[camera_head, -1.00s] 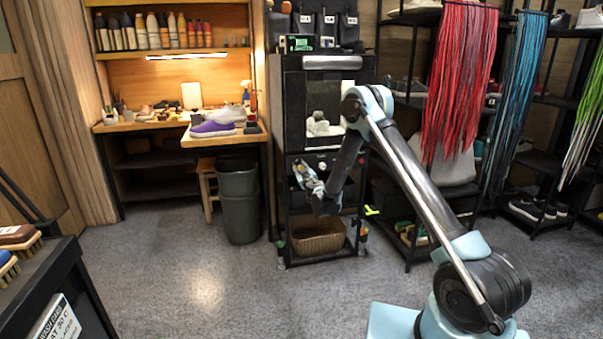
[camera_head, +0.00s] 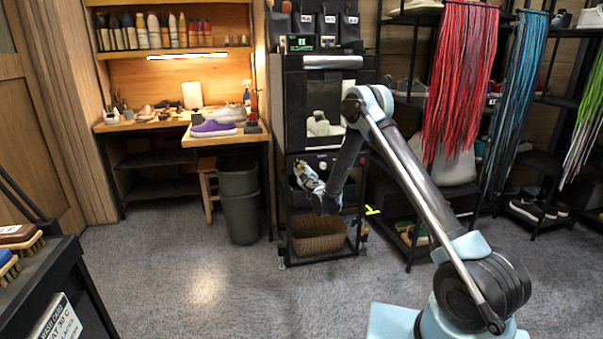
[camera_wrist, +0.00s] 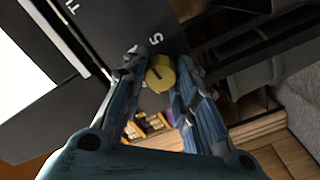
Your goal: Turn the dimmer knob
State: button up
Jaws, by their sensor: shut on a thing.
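In the wrist view a small cream-yellow knob (camera_wrist: 160,74) with a dark pointer line stands on a black panel (camera_wrist: 104,22) with white lettering, including a "5". My gripper (camera_wrist: 161,70) has its two blue-grey fingers on either side of the knob and is shut on it. In the head view my gripper (camera_head: 305,175) is at the front left of the black cabinet (camera_head: 296,120), near its control strip. The knob it holds cannot be made out there.
The workbench (camera_head: 226,139) with a purple sneaker (camera_head: 213,128) stands left of the cabinet, with a grey bin (camera_head: 240,205) below. A wicker basket (camera_head: 318,236) sits low in the cabinet. Laces and shoe racks (camera_head: 415,105) are on the right. The floor in front is clear.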

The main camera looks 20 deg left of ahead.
jog(key=shift+s+n, duration=0.1)
jog(key=shift+n, duration=1.5)
jog(key=shift+a+n, duration=0.1)
jog(key=shift+n, duration=0.2)
jog(key=o, duration=1)
jog(key=shift+f, duration=0.1)
jog(key=shift+o, duration=0.2)
jog(key=v, duration=0.7)
jog(key=shift+d, duration=0.2)
jog(key=shift+s, duration=0.15)
